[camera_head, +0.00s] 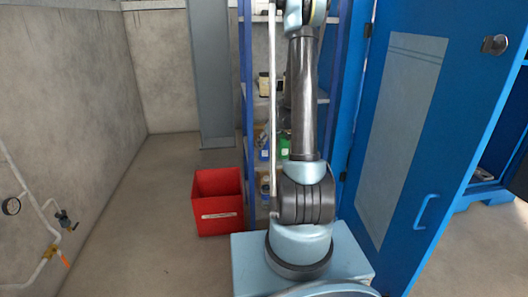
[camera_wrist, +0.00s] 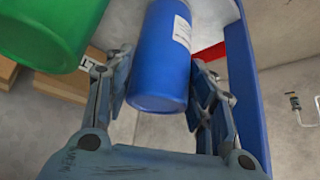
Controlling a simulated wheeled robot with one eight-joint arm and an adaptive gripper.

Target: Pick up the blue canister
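The blue canister (camera_wrist: 160,65) is large in the wrist view, a smooth cylinder with a white label (camera_wrist: 182,32) near its upper right side. My gripper (camera_wrist: 160,75) has one finger on each side of it. The fingers are spread, with a narrow gap on the left; whether the right finger touches the canister I cannot tell. In the head view a small blue container (camera_head: 264,147) shows on the lower part of the shelf rack, partly hidden. My gripper is hidden behind my arm there.
A green container (camera_wrist: 45,30) is close left of my gripper; cardboard boxes (camera_wrist: 55,85) lie beyond. A blue rack post (camera_wrist: 245,85) is close on the right. A red bin (camera_head: 218,203) stands left of the rack, and an open blue door (camera_head: 425,110) stands right. Floor at left is clear.

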